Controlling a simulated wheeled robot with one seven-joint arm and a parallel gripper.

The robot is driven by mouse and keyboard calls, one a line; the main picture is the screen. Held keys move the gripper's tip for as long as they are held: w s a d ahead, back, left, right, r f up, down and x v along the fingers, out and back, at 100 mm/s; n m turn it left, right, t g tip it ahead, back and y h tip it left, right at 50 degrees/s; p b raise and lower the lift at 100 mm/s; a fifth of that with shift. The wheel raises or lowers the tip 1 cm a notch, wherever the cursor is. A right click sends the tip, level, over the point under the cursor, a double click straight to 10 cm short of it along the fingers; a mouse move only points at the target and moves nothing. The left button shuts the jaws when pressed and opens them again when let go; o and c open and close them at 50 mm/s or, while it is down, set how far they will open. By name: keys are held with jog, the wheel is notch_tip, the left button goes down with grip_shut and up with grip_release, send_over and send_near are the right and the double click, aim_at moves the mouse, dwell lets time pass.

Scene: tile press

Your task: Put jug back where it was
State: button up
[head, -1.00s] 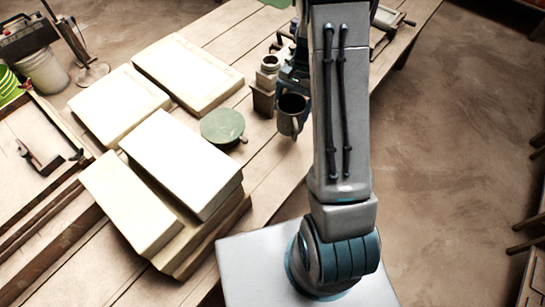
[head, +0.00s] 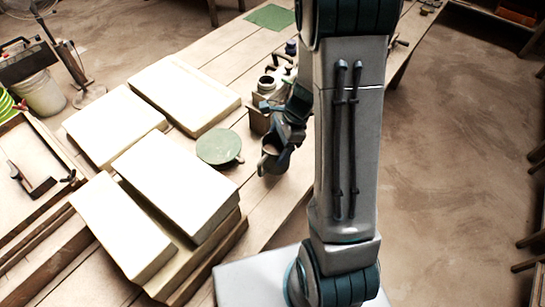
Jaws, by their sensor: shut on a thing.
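The jug (head: 269,161) is a small dark grey vessel with an open top. It shows in the head view near the table's right edge, just right of a round green disc. My gripper (head: 274,146) is shut on the jug at its upper side. The arm hides part of the jug and the fingers. I cannot tell whether the jug's base touches the table.
The green disc (head: 219,147) lies left of the jug. Pale slabs (head: 176,185) lie to the left, some stacked. A small brown container (head: 259,122) stands behind the jug. A green mat (head: 270,17) lies at the far end. Bare planks (head: 262,205) show in front.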

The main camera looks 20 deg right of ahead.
jog(key=shift+a+f, duration=0.45)
jog(key=shift+a, duration=0.35)
jog(key=shift+f, duration=2)
jog(key=shift+f, duration=0.15)
jog(key=o, duration=1.6)
jog(key=shift+b, duration=0.3)
jog(key=shift+o, duration=0.2)
